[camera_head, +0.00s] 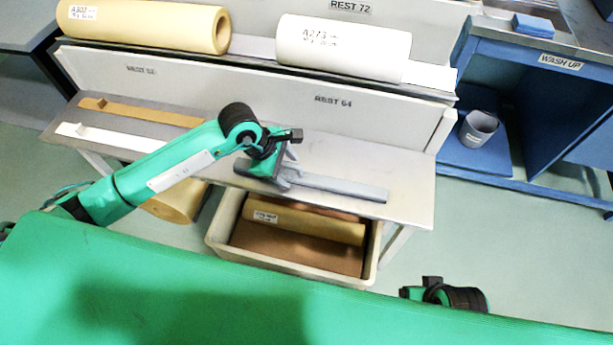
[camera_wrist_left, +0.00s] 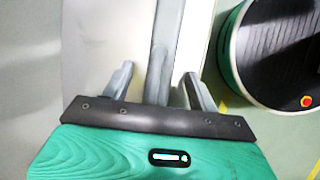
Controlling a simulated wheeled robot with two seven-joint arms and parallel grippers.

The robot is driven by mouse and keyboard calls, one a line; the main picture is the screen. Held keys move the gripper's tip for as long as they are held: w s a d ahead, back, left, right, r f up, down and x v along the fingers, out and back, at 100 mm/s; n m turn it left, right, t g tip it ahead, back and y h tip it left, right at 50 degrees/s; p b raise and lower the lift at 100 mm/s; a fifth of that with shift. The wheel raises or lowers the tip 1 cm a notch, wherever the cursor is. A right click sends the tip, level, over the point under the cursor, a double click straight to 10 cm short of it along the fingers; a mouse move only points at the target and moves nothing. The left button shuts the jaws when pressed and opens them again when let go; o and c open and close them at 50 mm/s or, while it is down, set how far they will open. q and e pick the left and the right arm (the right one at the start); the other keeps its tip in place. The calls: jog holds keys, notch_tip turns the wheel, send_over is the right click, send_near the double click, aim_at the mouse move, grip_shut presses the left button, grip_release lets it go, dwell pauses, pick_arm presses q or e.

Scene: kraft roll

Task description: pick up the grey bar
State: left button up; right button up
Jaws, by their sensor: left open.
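The grey bar (camera_head: 340,188) is long and thin and lies along the front of the pale shelf below the back panel. In the left wrist view the bar (camera_wrist_left: 162,55) runs lengthwise between the two fingers of my left gripper (camera_wrist_left: 158,88). Those fingers are spread, with a gap to the bar on each side. The end of my right arm (camera_head: 445,294) shows at the lower right; its fingers do not show.
A tan roll (camera_head: 145,25) and a white roll (camera_head: 342,48) lie on the upper rest. A brown strip (camera_head: 145,112) and a white strip (camera_head: 110,136) lie left on the shelf. Below stands a crate (camera_head: 222,222) with a roll in it. A blue wash-up bench (camera_head: 500,165) is at right.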

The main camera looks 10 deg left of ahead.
pick_arm(q)
jog(key=shift+d+f, duration=0.2)
jog(key=shift+f, duration=0.25)
jog(key=shift+w, duration=0.1)
grip_shut()
jog(key=shift+r, duration=0.1)
